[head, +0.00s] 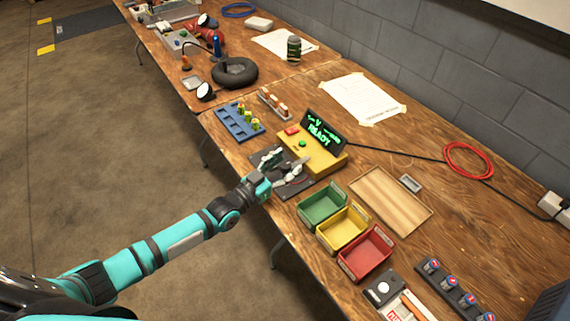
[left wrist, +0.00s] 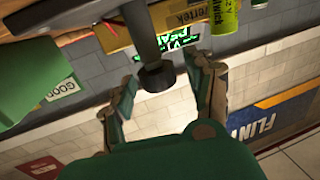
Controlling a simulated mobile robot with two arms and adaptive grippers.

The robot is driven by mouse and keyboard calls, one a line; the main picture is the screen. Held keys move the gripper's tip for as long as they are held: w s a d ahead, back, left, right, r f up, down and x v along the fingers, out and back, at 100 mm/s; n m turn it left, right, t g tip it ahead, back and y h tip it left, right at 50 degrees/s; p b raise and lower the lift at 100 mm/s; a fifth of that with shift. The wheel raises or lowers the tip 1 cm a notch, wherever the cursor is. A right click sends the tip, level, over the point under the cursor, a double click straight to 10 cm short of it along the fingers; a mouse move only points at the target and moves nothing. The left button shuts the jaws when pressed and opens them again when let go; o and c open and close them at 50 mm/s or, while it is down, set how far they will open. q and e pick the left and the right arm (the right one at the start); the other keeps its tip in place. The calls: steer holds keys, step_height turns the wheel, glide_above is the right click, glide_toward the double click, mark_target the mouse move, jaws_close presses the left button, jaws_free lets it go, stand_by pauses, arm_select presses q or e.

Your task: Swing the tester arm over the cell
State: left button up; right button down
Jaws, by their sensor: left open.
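The yellow tester (head: 322,165) stands on the wooden bench, its dark screen (head: 323,133) showing green READY text. My left gripper (head: 281,168) is open over the dark mat, at the tester's front. In the left wrist view, a grey bar with a black round end, seemingly the tester arm (left wrist: 156,76), shows between the two spread fingers of my left gripper (left wrist: 162,98), with no clear contact. A yellow-green cell (left wrist: 225,16) shows at the top of that view. In the head view the tester arm is hard to make out beside the gripper. My right gripper is not in view.
A blue rack (head: 237,124) with several cells stands left of the tester. Green (head: 322,205), yellow (head: 343,226) and red (head: 366,252) bins stand to its right, close to my gripper. A wooden tray (head: 392,203) lies behind them. A black cable runs behind the tester.

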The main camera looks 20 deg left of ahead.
arm_select(q)
jaws_close()
stand_by(0.4)
steer(key=shift+w+d+r+n+t+y+p, duration=0.1)
steer(key=shift+d+r+n+t+y+p, duration=0.15)
steer(key=shift+n+y+p, duration=0.6)
steer(key=shift+a+f+p, duration=0.1)
steer(key=shift+p, duration=0.5)
steer(key=shift+f+t, duration=0.1)
steer(key=shift+t, duration=0.15)
steer(key=shift+f+y, duration=0.2)
steer(key=shift+y, duration=0.15)
